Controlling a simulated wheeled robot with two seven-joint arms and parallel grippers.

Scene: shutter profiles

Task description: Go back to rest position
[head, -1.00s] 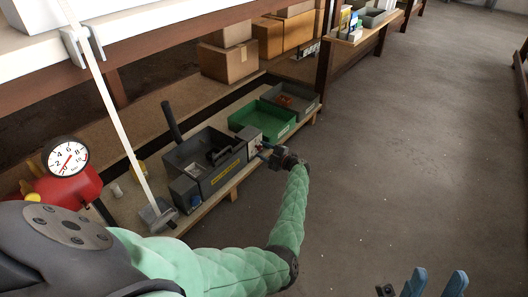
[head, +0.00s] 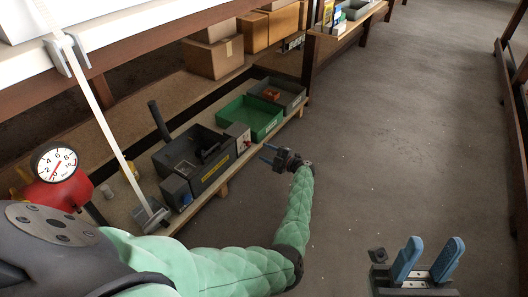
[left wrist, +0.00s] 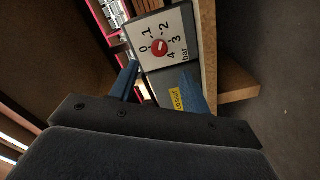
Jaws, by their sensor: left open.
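My left gripper (head: 267,153) is at the end of the green arm, over the floor just right of the low shelf. Its blue fingers are open and empty, pointing toward a small gauge box (head: 237,136) but apart from it. The left wrist view shows the gauge box (left wrist: 160,48) beyond the spread fingers (left wrist: 160,90). My right gripper (head: 427,258) is at the bottom right, its two blue fingers apart with nothing between them.
A white bar (head: 98,115) slants down at the left. Cardboard boxes (head: 215,58) stand behind. The floor at right is clear.

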